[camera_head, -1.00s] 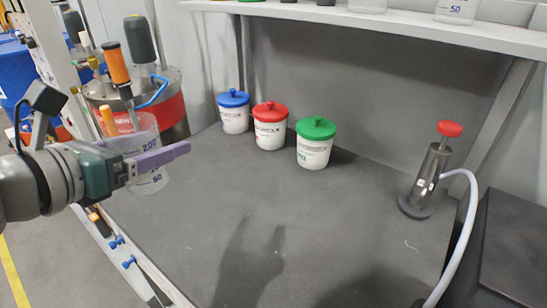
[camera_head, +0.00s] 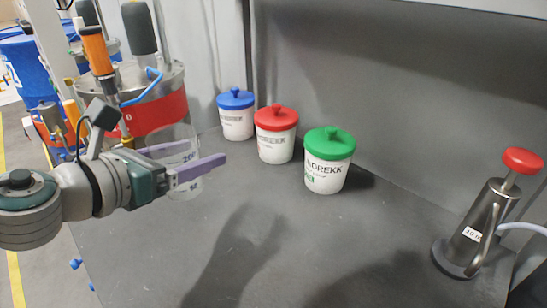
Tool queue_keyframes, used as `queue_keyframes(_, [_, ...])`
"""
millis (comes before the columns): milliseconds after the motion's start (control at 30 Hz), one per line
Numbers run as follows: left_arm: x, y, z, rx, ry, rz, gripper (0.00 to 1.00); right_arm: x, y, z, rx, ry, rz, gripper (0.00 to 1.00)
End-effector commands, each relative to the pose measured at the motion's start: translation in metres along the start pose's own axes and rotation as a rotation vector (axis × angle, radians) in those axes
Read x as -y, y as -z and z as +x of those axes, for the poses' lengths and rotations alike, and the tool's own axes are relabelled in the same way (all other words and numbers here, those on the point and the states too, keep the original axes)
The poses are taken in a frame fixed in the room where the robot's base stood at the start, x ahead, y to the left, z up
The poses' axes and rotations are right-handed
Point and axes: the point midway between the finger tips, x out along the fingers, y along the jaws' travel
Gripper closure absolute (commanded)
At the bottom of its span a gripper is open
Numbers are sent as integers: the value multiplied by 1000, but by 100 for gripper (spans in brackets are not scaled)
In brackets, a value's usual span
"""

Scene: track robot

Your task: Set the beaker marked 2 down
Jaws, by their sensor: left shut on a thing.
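My left gripper (camera_head: 205,160) has purple fingers closed around the beaker's sides. The beaker looks upright. My right gripper is not in view.
White tubs with blue (camera_head: 236,117), red (camera_head: 275,135) and green (camera_head: 328,162) lids stand right of the beaker. A steel pump with a red knob (camera_head: 474,220) stands at the far right. A metal vessel with a red band (camera_head: 150,112) is behind my left gripper. The worktop's middle is bare.

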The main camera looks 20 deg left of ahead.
Motion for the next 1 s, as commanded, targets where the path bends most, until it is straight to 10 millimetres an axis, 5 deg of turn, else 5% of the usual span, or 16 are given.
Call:
queue_keyframes(33, [0,28,9,-1,0,-4,79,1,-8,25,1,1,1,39])
queue_keyframes(200, [0,60,19,0,0,-3,79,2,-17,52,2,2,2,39])
queue_keyframes(467, [0,74,24,1,0,0,79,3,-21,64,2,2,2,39])
queue_keyframes(700, [0,110,34,0,-1,-2,79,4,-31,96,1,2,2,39])
queue_keyframes(1000, [0,108,34,0,1,0,79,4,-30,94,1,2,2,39])
